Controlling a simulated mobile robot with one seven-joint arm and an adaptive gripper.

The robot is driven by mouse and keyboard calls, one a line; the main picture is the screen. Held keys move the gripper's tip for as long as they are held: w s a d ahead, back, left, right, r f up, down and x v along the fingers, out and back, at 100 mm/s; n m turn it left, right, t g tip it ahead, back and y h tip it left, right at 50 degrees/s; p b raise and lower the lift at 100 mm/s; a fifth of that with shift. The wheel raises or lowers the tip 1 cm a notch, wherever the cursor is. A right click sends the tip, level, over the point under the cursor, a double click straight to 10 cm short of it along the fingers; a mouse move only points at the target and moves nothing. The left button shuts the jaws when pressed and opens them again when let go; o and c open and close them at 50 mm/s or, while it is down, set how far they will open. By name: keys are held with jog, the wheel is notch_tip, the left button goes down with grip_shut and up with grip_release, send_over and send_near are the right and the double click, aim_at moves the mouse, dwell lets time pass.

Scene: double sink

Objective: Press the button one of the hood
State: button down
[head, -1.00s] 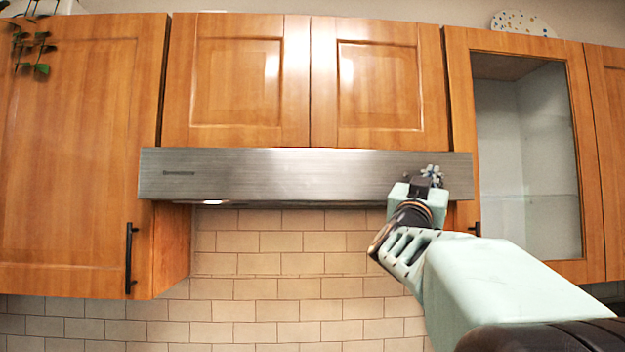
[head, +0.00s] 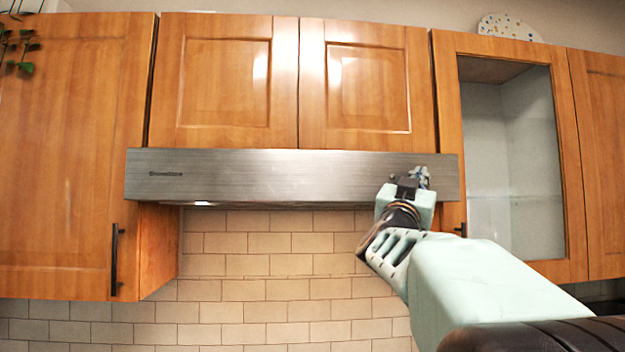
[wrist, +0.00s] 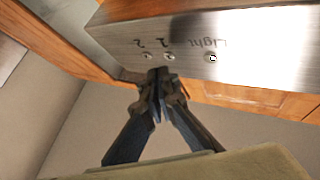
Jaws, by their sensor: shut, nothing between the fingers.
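The hood (head: 290,175) is a brushed steel strip under the wooden cabinets. In the wrist view its front face (wrist: 265,50) appears upside down, with a row of small round buttons. Button one (wrist: 169,57), labelled 1, lies between button two (wrist: 148,57) and the light button (wrist: 212,58). My gripper (wrist: 158,73) is shut and empty. Its fingertips show right beside buttons one and two in the wrist view; I cannot tell whether they touch the hood. In the head view my gripper (head: 421,176) is in front of the hood's right end and hides the buttons.
Wooden cabinets (head: 370,85) sit above the hood, and a glass-door cabinet (head: 515,150) stands to its right. A left cabinet (head: 65,160) with a dark handle hangs lower than the hood. The tiled wall (head: 270,270) below the hood is clear.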

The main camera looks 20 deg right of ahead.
dwell(0.3)
jog(key=shift+w+d, duration=0.15)
jog(key=shift+w, duration=0.3)
jog(key=shift+w, duration=0.3)
dwell(0.5)
jog(key=shift+s, duration=0.7)
jog(key=s+b, duration=0.1)
jog(key=s, duration=0.1)
jog(key=s+a+b, duration=0.1)
jog(key=s, duration=0.2)
jog(key=shift+a, duration=0.2)
